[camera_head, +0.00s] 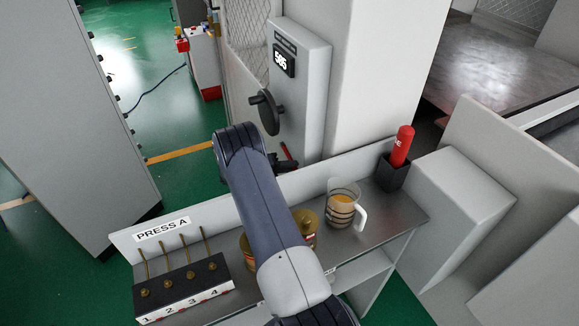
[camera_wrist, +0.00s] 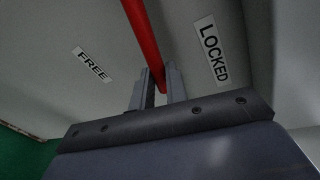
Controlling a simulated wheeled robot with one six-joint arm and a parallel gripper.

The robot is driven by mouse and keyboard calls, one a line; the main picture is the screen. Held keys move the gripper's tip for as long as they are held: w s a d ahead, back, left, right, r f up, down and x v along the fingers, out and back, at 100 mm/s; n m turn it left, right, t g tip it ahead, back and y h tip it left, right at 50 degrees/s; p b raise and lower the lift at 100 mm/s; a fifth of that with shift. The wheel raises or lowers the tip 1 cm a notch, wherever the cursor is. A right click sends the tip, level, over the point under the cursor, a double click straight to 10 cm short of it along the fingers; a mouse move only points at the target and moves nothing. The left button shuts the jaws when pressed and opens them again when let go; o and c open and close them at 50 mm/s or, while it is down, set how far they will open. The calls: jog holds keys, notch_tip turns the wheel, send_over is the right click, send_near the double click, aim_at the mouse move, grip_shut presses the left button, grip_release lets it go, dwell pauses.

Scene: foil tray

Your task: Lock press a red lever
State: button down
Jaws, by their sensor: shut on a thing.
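The red lever (camera_wrist: 145,45) runs down from the top of the wrist view to between the two fingers of my gripper (camera_wrist: 158,80), which is shut on its lower end. A FREE label (camera_wrist: 92,64) is on the grey panel to its left and a LOCKED label (camera_wrist: 213,50) to its right. The lever lies between the two labels. In the head view only a short bit of the red lever (camera_head: 287,151) shows, on the press column (camera_head: 312,85) below the black handwheel. My arm covers the space in front of it.
The column bears a display (camera_head: 284,61) and a black handwheel (camera_head: 265,111). A PRESS A sign (camera_head: 162,229) marks the shelf.

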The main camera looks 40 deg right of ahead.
jog(key=shift+r, duration=0.1)
jog(key=shift+s+r+n+g+b, duration=0.1)
jog(key=shift+r+n+g+b, duration=0.45)
jog(key=shift+r+n, duration=0.65)
jog(key=c, duration=1.4)
grip_release()
jog(key=b+v, duration=0.3)
jog(key=v, duration=0.7)
jog(key=shift+a+r+b, duration=0.15)
jog(key=shift+a+b, duration=0.15)
jog(key=shift+a, duration=0.1)
